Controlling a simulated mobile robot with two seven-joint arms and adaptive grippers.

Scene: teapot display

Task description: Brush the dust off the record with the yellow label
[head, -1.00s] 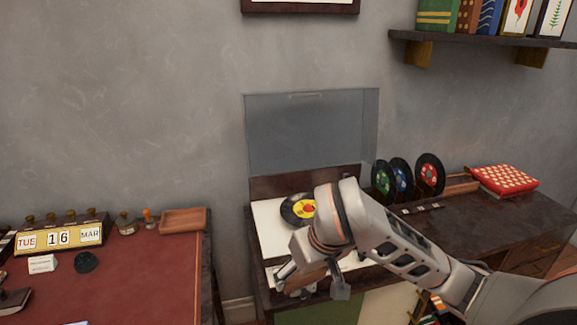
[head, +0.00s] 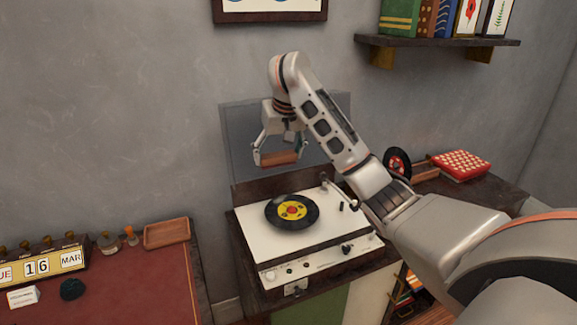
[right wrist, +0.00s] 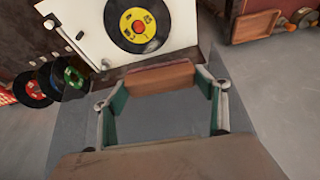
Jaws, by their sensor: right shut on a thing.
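The record with the yellow label (head: 278,217) lies flat on the white-topped record player (head: 256,243). Its label is yellow with red. It also shows at the top of the right wrist view (right wrist: 118,30). My right gripper (head: 279,155) is shut on a brown wooden brush (head: 278,159), holding it in the air above the record, in front of the raised lid. The brush spans the two fingers in the right wrist view (right wrist: 155,77). My left gripper is not in view.
The clear lid (head: 236,130) stands open behind the player. A red desk (head: 140,280) with a calendar (head: 40,266) is at left.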

